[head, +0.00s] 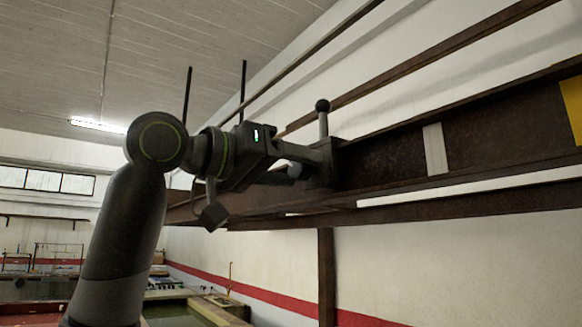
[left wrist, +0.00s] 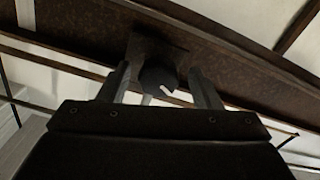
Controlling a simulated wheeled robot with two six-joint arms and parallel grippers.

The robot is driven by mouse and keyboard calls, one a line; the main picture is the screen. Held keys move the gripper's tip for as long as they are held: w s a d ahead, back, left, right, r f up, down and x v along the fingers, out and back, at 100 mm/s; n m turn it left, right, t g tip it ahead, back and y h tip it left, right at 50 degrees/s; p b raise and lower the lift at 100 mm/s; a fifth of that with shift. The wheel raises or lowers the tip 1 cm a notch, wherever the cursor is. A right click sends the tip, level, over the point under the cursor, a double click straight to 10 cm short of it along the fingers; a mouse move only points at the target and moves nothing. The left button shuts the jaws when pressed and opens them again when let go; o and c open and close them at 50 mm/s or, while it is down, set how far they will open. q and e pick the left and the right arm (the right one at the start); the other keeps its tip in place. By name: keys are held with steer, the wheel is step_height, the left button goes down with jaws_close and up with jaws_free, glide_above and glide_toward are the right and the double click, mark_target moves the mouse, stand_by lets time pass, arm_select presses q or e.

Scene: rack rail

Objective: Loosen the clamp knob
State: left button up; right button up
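The clamp (head: 321,165) is a dark grey block on the rusty brown rail (head: 390,158), with an upright post topped by a dark ball (head: 322,106). Its clamp knob (left wrist: 158,78), dark and round with a white mark, faces the left wrist camera. In the head view the knob (head: 295,170) is mostly hidden by my gripper. My left gripper (head: 303,160) reaches the clamp from the left. In the left wrist view its two fingers (left wrist: 160,70) stand apart, one on each side of the knob, with visible gaps. My right gripper is not in view.
The rail runs on to the right, with a pale stripe (head: 435,149) and a yellow patch (head: 572,108). A lower beam (head: 430,205) and a vertical post (head: 326,275) stand below it. The air left of the clamp, below my arm, looks clear.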

arm_select(q)
steer(key=shift+s, duration=0.1)
stand_by(0.3)
steer(key=b+v, duration=0.5)
steer(key=v, duration=1.2)
steer(key=shift+a+b, duration=0.2)
steer(key=shift+b, duration=0.2)
steer(key=shift+r, duration=0.1)
